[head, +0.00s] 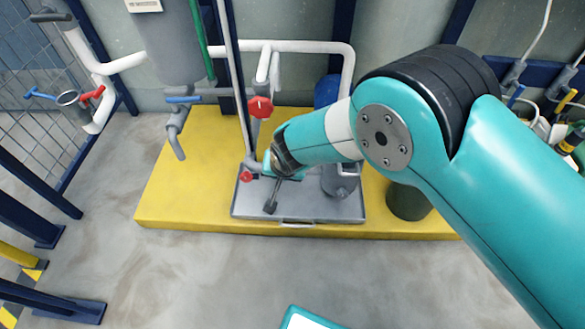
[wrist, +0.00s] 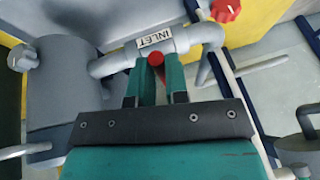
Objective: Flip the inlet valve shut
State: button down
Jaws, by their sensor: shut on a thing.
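In the wrist view, a grey pipe fitting carries a white label reading INLET (wrist: 155,38). The inlet valve's red handle (wrist: 155,58) shows right under that label, its round end between my fingers. My gripper (wrist: 156,70) is shut on this handle, one teal finger on each side.
A red handwheel (head: 260,107) stands close behind my gripper. A grey tray (head: 340,212) sits on a yellow platform (head: 165,205). A blue-handled tap (head: 183,99) is left of it, and a rack of tools stands at far right. The front floor is mostly clear.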

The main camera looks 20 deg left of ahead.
jog(key=shift+s, duration=0.15)
jog(key=c, duration=1.1)
grip_release()
jog(key=shift+r, duration=0.1)
jog(key=p+v, duration=0.7)
jog(key=v, duration=1)
jog(key=shift+r, duration=0.15)
